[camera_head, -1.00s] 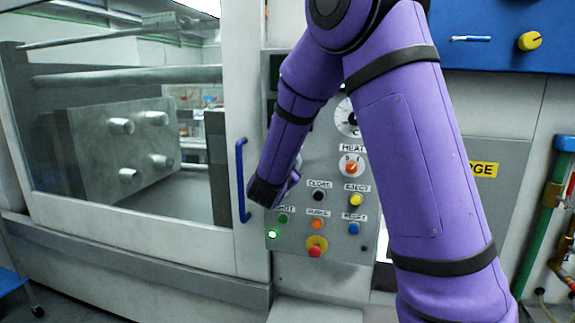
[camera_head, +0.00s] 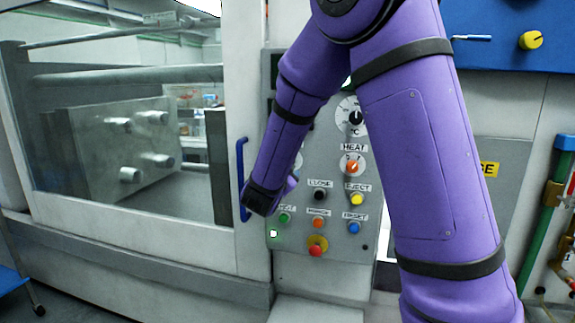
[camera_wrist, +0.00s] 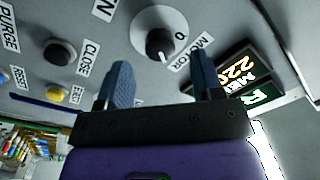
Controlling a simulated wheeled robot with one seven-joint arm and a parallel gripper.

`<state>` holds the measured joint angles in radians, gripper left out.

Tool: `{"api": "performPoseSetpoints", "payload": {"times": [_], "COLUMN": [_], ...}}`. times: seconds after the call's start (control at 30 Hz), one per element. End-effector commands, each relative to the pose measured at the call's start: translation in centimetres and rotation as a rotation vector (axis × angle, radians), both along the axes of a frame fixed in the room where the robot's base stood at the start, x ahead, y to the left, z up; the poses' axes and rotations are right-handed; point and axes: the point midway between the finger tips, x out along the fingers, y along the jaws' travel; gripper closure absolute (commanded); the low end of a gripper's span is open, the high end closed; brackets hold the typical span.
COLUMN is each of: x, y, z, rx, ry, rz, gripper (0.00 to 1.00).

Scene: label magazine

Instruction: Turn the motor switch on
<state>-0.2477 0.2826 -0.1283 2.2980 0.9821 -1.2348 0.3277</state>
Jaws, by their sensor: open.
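The motor switch (camera_wrist: 159,42) is a dark rotary knob on a white round dial in the wrist view, beside the MOTOR label (camera_wrist: 190,52). A "0" mark shows at the dial's edge. I cannot tell the knob's setting for certain. My gripper (camera_wrist: 162,78) is open and empty, one finger on each side below the knob in the picture, apart from it. In the head view my wrist (camera_head: 264,196) is in front of the panel's left edge; the motor switch is mostly hidden by my arm there.
The control panel (camera_head: 335,215) also bears a HEAT knob (camera_head: 351,164), a CLOSE button (camera_head: 319,195), a yellow EJECT button (camera_head: 357,199) and a red stop button (camera_head: 316,248). A lit display (camera_wrist: 240,72) lies right of the switch. A blue door handle (camera_head: 241,180) stands close by my wrist.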

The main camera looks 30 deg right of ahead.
Motion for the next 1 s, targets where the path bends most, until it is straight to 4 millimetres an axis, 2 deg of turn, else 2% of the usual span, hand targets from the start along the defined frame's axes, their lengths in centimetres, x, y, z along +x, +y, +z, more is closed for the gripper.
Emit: {"api": "performPoseSetpoints", "payload": {"times": [0.2,0.4,1.0], "x": [-2.9,-4.6,-5.1], "y": [3.0,4.6,5.0], "z": [-0.1,-0.2,-0.2], "rx": [0.000,0.000,0.001], "ry": [0.001,0.000,0.001], "rz": [0.004,0.001,0.000], "gripper": [0.39,0.39,0.39]}}
